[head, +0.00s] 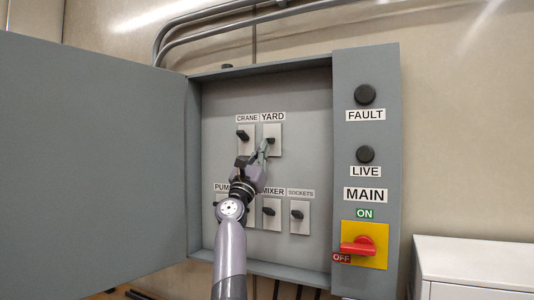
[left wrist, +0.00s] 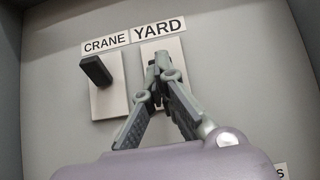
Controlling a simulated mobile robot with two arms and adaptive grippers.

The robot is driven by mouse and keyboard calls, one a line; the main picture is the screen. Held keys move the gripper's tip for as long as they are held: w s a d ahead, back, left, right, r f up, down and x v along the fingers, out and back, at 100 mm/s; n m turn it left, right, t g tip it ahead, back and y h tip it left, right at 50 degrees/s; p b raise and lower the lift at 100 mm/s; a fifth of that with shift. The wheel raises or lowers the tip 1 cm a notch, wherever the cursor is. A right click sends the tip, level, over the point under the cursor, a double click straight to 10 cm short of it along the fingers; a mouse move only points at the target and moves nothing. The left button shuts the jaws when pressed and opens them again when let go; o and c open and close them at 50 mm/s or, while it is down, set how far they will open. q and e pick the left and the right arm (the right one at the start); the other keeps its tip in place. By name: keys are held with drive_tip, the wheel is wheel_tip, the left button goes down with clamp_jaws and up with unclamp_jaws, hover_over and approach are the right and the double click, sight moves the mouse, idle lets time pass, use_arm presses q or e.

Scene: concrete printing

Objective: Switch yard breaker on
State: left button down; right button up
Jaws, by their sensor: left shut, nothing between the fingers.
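The YARD breaker (head: 275,131) is in the upper row of the open grey cabinet, under its label and right of the CRANE breaker (head: 243,134). It shows in the left wrist view as a light plate (left wrist: 174,46) with a dark lever (left wrist: 163,60), partly hidden by my fingers. My left gripper (head: 264,148) is shut and empty, its fingertips at the YARD lever. In the left wrist view the gripper (left wrist: 155,78) has its tips just below or against the lever; I cannot tell whether they touch. The lever's exact position is unclear. My right gripper is not in view.
The cabinet door (head: 90,165) stands open at the left. Below are the PUMP, MIXER (head: 271,213) and SOCKETS (head: 298,216) breakers; my arm hides part of that row. At the right, the red MAIN switch (head: 358,247) points toward OFF. A white box (head: 475,263) stands lower right.

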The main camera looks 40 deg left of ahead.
use_arm(q)
drive_tip(key=shift+s+a+r+p, duration=0.1)
drive_tip(key=shift+s+r+p, duration=0.15)
drive_tip(key=shift+r+p, duration=0.45)
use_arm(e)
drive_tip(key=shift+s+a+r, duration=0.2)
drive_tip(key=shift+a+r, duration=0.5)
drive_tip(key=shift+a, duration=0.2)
use_arm(q)
drive_tip(key=shift+r, duration=0.4)
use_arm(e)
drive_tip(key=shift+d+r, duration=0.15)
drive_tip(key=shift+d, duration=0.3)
use_arm(q)
drive_tip(key=shift+r, duration=0.15)
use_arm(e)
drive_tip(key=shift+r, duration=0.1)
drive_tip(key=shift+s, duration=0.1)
